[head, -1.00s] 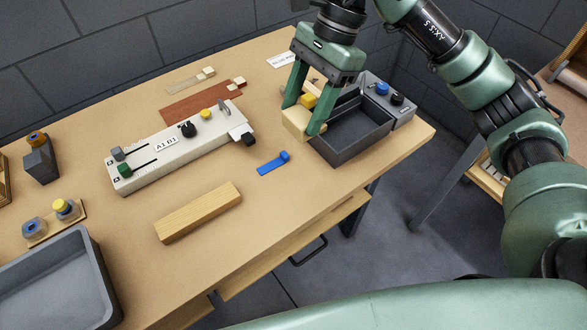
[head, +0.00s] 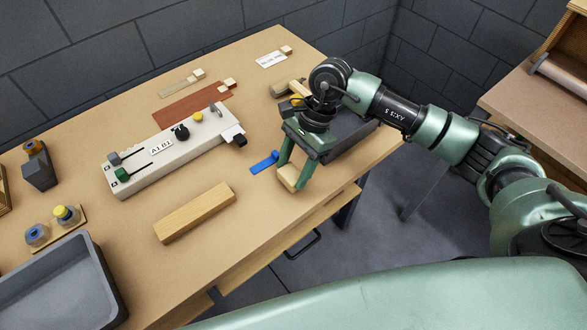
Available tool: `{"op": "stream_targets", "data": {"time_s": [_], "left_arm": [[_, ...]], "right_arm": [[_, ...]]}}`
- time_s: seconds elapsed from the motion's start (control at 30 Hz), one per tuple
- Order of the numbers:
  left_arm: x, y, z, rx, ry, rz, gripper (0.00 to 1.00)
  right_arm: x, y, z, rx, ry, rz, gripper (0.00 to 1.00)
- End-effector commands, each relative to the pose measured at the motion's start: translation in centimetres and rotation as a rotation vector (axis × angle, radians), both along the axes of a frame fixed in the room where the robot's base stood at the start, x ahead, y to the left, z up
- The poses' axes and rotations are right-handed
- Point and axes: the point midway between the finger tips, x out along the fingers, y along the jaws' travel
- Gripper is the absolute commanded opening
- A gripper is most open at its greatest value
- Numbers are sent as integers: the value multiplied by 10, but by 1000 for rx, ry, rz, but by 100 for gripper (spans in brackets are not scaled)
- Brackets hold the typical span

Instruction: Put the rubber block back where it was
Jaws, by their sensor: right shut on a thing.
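My right gripper (head: 289,183) is shut on a pale tan block (head: 289,176) near the table's front edge, to the right of a blue clip-like piece (head: 262,164). I cannot tell from its look whether this block is rubber, or whether it touches the tabletop. A dark grey block (head: 40,170) with an orange-brown top stands at the far left. My left gripper is out of view.
A dark tray (head: 348,135) is partly hidden behind my right arm. A white control unit (head: 170,155) and a long wooden bar (head: 195,212) lie left of the gripper. A large grey tray (head: 105,270) stands front left. Bare tabletop lies between.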

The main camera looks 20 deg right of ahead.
Motion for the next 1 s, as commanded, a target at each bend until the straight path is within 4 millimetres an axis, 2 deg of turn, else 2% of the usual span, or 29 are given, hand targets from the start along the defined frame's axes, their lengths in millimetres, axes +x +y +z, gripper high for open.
{"op": "stream_targets", "data": {"time_s": [0.13,0.5,0.53,0.6,0.87,1.0], "left_arm": [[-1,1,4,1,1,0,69],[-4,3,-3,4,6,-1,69],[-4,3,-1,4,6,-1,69],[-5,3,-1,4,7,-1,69],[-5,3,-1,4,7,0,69],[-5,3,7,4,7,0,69]], "right_arm": [[-1,0,-16,0,1,-1,6],[0,0,-21,0,-2,1,6],[0,0,-19,-1,0,0,62],[0,0,-18,-1,0,0,76],[0,0,-18,0,0,0,76],[0,0,-12,0,1,0,76]]}}
